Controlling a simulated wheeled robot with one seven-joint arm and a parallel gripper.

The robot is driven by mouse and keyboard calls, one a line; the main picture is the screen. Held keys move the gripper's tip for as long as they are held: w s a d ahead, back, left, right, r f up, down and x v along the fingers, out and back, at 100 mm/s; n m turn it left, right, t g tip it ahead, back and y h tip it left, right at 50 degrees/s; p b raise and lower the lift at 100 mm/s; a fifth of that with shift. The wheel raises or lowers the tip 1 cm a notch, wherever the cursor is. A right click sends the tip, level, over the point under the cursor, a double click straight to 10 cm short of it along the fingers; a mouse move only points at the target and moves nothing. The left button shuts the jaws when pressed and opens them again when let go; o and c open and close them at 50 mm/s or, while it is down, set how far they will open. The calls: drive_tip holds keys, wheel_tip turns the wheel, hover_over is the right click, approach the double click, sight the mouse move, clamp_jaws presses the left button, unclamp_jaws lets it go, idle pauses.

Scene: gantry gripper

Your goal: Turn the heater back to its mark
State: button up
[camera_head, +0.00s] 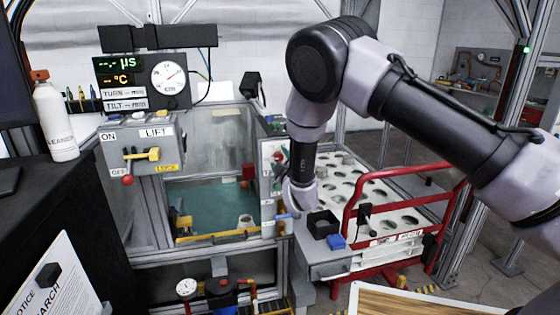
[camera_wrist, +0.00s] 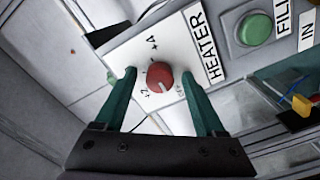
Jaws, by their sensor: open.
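The heater knob (camera_wrist: 160,76) is round and red, with a pale pointer line toward its lower edge. It sits on a white plate (camera_wrist: 178,50) lettered HEATER, with small marks including +2 and +4 and a partly hidden one near the right finger. My gripper (camera_wrist: 159,75) is open, with one green finger on each side of the knob and visible gaps between. I cannot tell how deep the fingertips reach. In the head view my arm comes down beside the control panel (camera_head: 267,183), and the fingers are not clear there.
A green FILL button (camera_wrist: 255,29) is right of the heater plate. A yellow-tipped part (camera_wrist: 302,105) is at the far right. In the head view, a glass-walled tank (camera_head: 215,205) stands left of my wrist, and a red rail (camera_head: 400,178) and perforated tray (camera_head: 365,190) stand right.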

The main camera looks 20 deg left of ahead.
clamp_jaws()
drive_tip(key=shift+m, duration=0.4)
drive_tip(key=m, duration=0.4)
drive_tip(key=shift+m, duration=0.4)
drive_tip(key=m, duration=0.6)
drive_tip(key=shift+s, duration=0.1)
unclamp_jaws()
